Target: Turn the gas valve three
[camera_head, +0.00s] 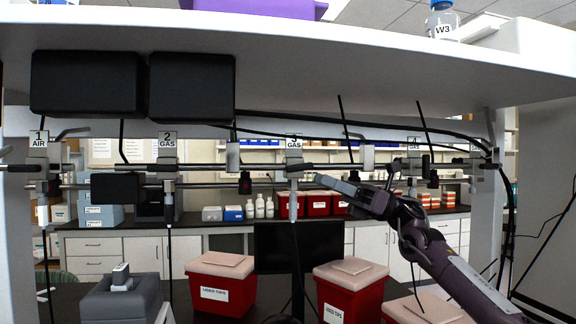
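Gas valve three (295,168) hangs on the pipe rail near the middle of the head view, below its white label "3 GAS" (294,143). Its dark handle lies about level along the pipe, and a hose runs down from the valve. My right gripper (322,181) reaches in from the lower right. Its grey finger points left and ends just right of the valve, slightly below the handle. I cannot tell whether it touches the valve. I also cannot tell the gap between its fingers. My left gripper is not in view.
Valve "2 GAS" (168,165) and valve "1 AIR" (40,165) are on the same rail to the left. A white shelf (300,55) runs overhead. Red bins with pale lids (221,285) stand below. Black cables hang behind the rail at right.

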